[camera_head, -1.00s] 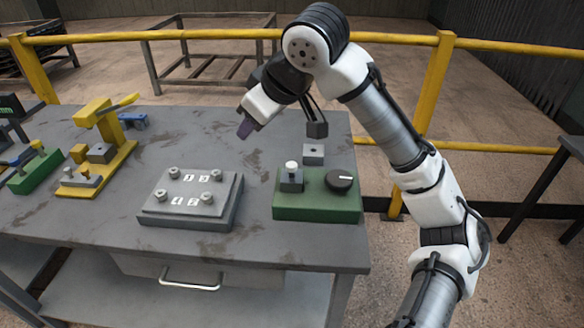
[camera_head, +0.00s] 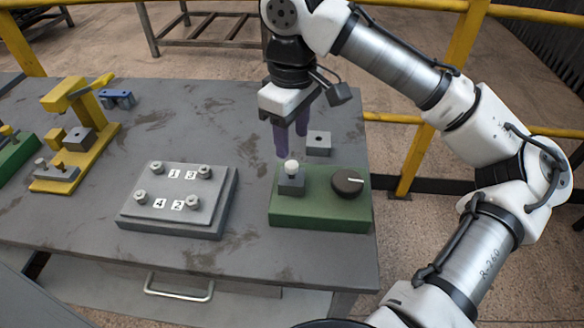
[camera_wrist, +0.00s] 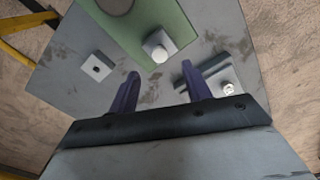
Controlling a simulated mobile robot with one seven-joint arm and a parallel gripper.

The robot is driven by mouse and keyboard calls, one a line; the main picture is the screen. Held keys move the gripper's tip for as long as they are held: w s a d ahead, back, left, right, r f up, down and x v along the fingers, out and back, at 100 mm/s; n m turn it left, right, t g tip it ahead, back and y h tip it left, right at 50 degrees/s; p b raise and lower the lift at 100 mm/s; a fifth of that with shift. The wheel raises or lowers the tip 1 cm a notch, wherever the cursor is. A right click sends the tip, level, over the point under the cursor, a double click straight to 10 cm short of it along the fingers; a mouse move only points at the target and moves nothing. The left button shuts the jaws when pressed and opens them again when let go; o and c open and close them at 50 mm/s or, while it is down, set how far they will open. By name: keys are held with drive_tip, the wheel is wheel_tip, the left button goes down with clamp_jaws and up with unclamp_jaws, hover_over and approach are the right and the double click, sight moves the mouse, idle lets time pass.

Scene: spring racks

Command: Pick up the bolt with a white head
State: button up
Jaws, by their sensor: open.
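The bolt with a white head (camera_head: 291,166) stands upright in a small grey block (camera_head: 291,186) on a green base (camera_head: 318,213). My gripper (camera_head: 291,146) is open and empty, its two purple fingers pointing down just above the bolt head. In the wrist view the white bolt head (camera_wrist: 157,46) shows beyond the fingertips, roughly centred between the two fingers of my gripper (camera_wrist: 161,78). Whether the fingertips are level with the head cannot be told, but no contact shows.
A black knob (camera_head: 347,183) sits on the green base, right of the bolt. A grey block with a hole (camera_head: 319,143) stands behind. A grey plate with numbered bolts (camera_head: 178,222) lies left. A yellow fixture (camera_head: 108,142) stands farther left. Yellow railing (camera_head: 435,110) runs behind the table.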

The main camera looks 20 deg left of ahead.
sight(292, 165)
wheel_tip(292, 165, down, 8)
drive_tip(key=shift+f+p, duration=0.1)
drive_tip(key=shift+p, duration=0.45)
clamp_jaws()
